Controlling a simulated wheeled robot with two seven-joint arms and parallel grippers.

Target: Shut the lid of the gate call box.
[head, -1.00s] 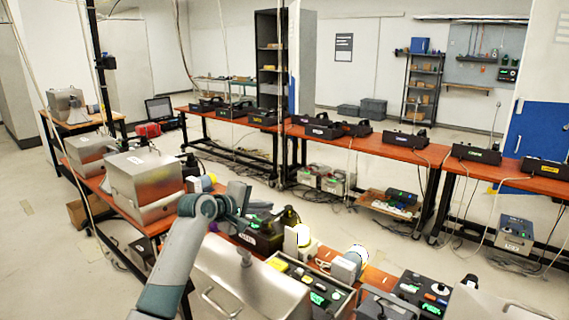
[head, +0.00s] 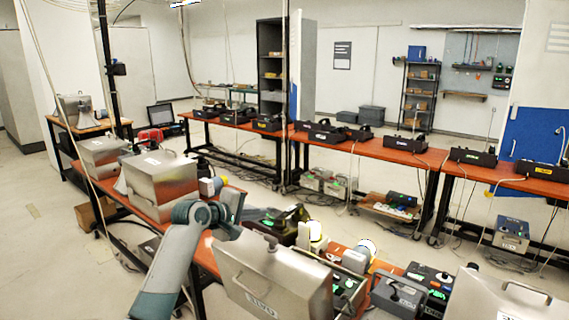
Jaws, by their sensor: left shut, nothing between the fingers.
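A silver metal lid (head: 272,272) with a handle and a label stands in the lower middle of the head view. The label is cut by the picture's bottom edge, and I cannot read it surely as gate. A dark panel with green lit parts (head: 345,285) shows just right of this lid, so the box looks open. My left gripper (head: 232,208) is shut and empty, beyond the lid's upper left corner; I cannot tell whether it touches the lid. My right gripper is not in view.
Another silver lid (head: 497,300) stands at the lower right, beside a black panel (head: 432,285). Closed silver boxes (head: 160,183) stand on the bench at left. A yellow-white lamp (head: 317,236) is close behind the middle lid. A bench with black units (head: 385,150) runs across the back.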

